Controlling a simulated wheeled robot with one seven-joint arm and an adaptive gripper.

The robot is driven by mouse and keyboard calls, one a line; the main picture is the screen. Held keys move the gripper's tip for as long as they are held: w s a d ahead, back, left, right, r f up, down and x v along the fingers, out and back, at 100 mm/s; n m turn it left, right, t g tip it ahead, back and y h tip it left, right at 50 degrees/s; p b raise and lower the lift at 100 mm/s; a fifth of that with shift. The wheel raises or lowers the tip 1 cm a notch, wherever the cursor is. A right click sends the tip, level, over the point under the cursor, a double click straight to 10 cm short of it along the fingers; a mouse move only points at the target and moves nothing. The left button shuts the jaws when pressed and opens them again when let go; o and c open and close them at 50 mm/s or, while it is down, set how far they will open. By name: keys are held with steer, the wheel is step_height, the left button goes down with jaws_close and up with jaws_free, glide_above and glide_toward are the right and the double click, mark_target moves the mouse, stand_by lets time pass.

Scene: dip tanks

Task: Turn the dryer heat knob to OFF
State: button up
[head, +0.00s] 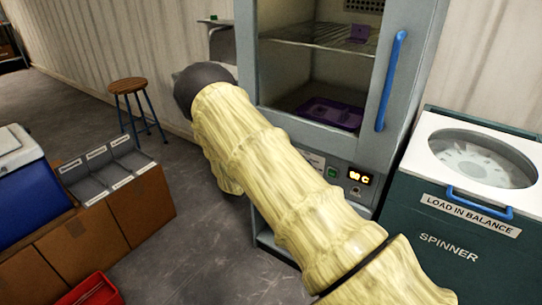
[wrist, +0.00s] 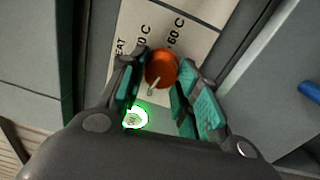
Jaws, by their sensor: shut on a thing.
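The dryer (head: 414,75) is a grey cabinet with a glass door and a blue handle, in the head view. The orange-red heat knob (wrist: 162,68) shows in the wrist view on a pale panel (wrist: 187,14) marked "60 C" and other partly hidden words. Its light pointer is aimed down and slightly left in that picture. My gripper (wrist: 153,82) is shut on the knob, with a teal-padded finger at either side. A glowing green ring (wrist: 135,117) lies below the knob. My arm hides the gripper and knob in the head view.
A spinner (head: 445,235) with a round lid stands right of the dryer. A stool (head: 128,87), a sectioned box (head: 140,200) and a red bin (head: 92,291) stand left.

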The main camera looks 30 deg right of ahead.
steer(key=shift+n, duration=1)
steer(key=shift+f+p, duration=0.1)
steer(key=shift+p, duration=0.2)
steer(key=o, duration=1)
steer(key=shift+a, duration=0.1)
steer(key=v, duration=1.2)
